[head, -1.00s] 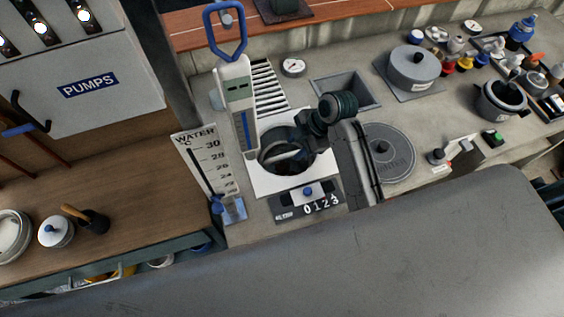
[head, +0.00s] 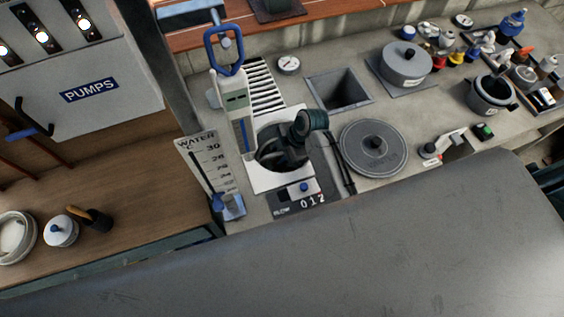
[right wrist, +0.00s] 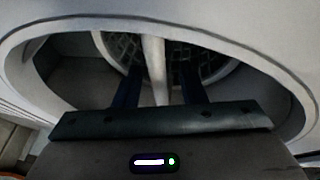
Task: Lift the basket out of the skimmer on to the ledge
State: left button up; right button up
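The skimmer is a round opening in a white square plate (head: 272,183), set in the concrete top. Its pale rim (right wrist: 170,22) arches across the right wrist view. Inside lies the basket, with dark mesh (right wrist: 213,66) and a pale upright handle bar (right wrist: 154,62). My right gripper (head: 272,160) reaches down into the opening and hides most of the basket in the head view. In the right wrist view its two fingers (right wrist: 163,80) are apart, one on each side of the handle, with gaps showing. My left gripper is not in view.
A round grey lid (head: 374,148) lies right of the skimmer. A water gauge board (head: 208,172) and a blue-handled tester (head: 236,115) stand at its left. A square recess (head: 340,90) and pot (head: 405,65) are behind.

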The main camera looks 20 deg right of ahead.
grip_shut()
jog(key=shift+r, duration=0.15)
notch_tip(320, 180, up, 18)
jog(key=shift+b, duration=0.3)
dwell(0.6)
